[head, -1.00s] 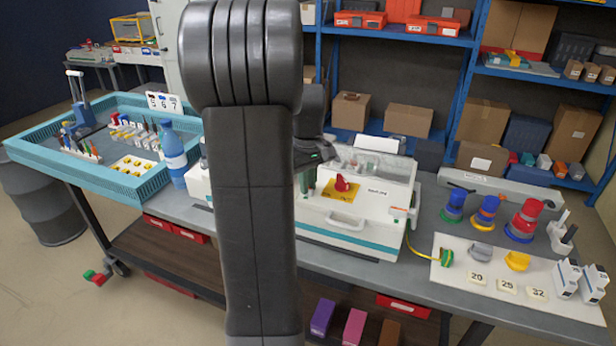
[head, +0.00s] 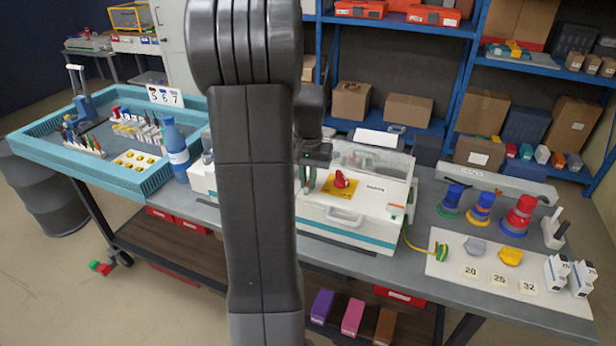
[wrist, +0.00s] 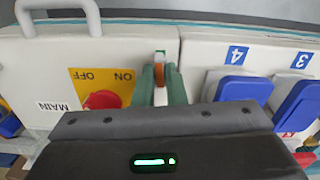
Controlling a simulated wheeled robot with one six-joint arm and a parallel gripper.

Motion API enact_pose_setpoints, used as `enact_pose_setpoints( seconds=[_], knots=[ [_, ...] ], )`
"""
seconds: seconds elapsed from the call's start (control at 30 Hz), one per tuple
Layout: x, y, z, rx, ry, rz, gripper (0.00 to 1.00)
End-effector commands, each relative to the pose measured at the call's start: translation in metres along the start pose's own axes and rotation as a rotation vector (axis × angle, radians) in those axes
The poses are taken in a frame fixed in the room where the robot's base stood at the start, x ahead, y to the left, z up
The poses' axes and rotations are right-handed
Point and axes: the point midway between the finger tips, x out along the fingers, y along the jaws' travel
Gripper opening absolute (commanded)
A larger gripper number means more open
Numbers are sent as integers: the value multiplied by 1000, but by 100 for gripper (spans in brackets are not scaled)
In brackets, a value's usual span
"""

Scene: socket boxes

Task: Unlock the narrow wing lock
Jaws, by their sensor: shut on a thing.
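In the wrist view my gripper (wrist: 160,88) has green fingers shut on a narrow orange wing lock (wrist: 171,75). My arm hides the part of the box to the left, and the lock cannot be made out there.
The red knob (wrist: 102,100) on its yellow ON/OFF plate is close to the fingers. Blue socket covers (wrist: 243,89) marked 4 and 3 are on the right in the wrist view. A blue bottle (head: 174,148) and teal tray (head: 150,182) stand to the left.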

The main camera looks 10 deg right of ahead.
Motion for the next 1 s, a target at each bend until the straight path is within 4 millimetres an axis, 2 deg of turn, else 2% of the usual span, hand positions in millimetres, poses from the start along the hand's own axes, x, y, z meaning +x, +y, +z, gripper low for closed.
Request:
enact_pose_setpoints(
  seconds=[0.33, 0.83, 0.87, 0.9, 0.97, 1.0],
  knots=[
    [-1, 0, -1, 123, 2, 0, 0],
    [-1, 0, -1, 141, 3, -1, 0],
    [-1, 0, -1, 140, 3, -1, 13],
    [-1, 0, -1, 140, 3, -1, 21],
    [-1, 0, -1, 140, 2, -1, 32],
    [-1, 0, -1, 140, 2, -1, 33]
  ],
)
